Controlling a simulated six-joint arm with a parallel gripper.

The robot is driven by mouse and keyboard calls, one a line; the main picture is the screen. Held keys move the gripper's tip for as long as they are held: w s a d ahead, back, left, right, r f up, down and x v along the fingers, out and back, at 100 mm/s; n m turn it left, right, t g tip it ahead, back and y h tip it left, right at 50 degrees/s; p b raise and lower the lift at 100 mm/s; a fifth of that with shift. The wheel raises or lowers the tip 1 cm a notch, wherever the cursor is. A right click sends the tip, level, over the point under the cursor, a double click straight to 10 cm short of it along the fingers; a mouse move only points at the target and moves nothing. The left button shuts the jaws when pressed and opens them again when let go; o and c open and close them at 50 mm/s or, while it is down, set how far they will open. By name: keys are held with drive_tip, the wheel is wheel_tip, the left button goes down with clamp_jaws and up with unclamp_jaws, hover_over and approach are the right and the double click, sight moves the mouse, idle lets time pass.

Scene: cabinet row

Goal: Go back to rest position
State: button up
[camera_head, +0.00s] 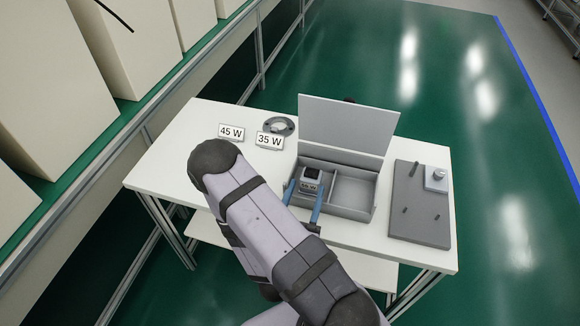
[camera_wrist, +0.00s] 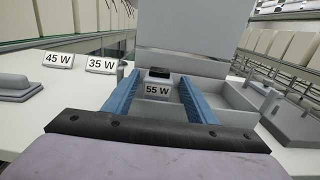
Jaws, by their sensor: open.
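My gripper (camera_head: 306,184) has two blue fingers, spread apart with nothing clamped between them. It is at the left compartment of an open grey box (camera_head: 348,211) on the white table (camera_head: 160,163). A small device with a dark top and a 55 W label (camera_head: 309,185) is in that left compartment. In the wrist view the 55 W label (camera_wrist: 158,90) shows between the blue fingers (camera_wrist: 158,98). I cannot tell whether the fingers touch the device or the box walls. The right compartment looks empty. The box lid (camera_head: 345,125) stands up at the back.
A grey plate (camera_head: 420,210) with pegs and a small block (camera_head: 436,179) lies right of the box. Pale cabinets (camera_head: 130,45) line the left.

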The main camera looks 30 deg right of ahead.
drive_tip(key=s+d+r+m+g+h+p, duration=0.5)
drive_tip(key=s+d+r+m+g+p, duration=0.15)
drive_tip(key=s+r+m+g, duration=0.7)
drive_tip(key=s+a+m+g+y+p, duration=0.35)
drive_tip(key=s+m+g+y, duration=0.3)
drive_tip(key=m, duration=0.45)
drive_tip(key=w+a+f+m+t+y+b, duration=0.1)
drive_tip(key=w+a+t+y, duration=0.4)
drive_tip(key=a, duration=0.3)
drive_tip(key=w+a+f+m+t+y+b, duration=0.1)
drive_tip(key=w+a+f+m+t+y, duration=0.1)
drive_tip(key=w+a+y, duration=0.5)
drive_tip(key=s+a+f+b, duration=0.2)
drive_tip(key=s+f+b, duration=0.1)
drive_tip(key=f+b, duration=1.3)
drive_tip(key=shift+f+h+b, duration=0.3)
drive_tip(key=shift+h+b, duration=0.05)
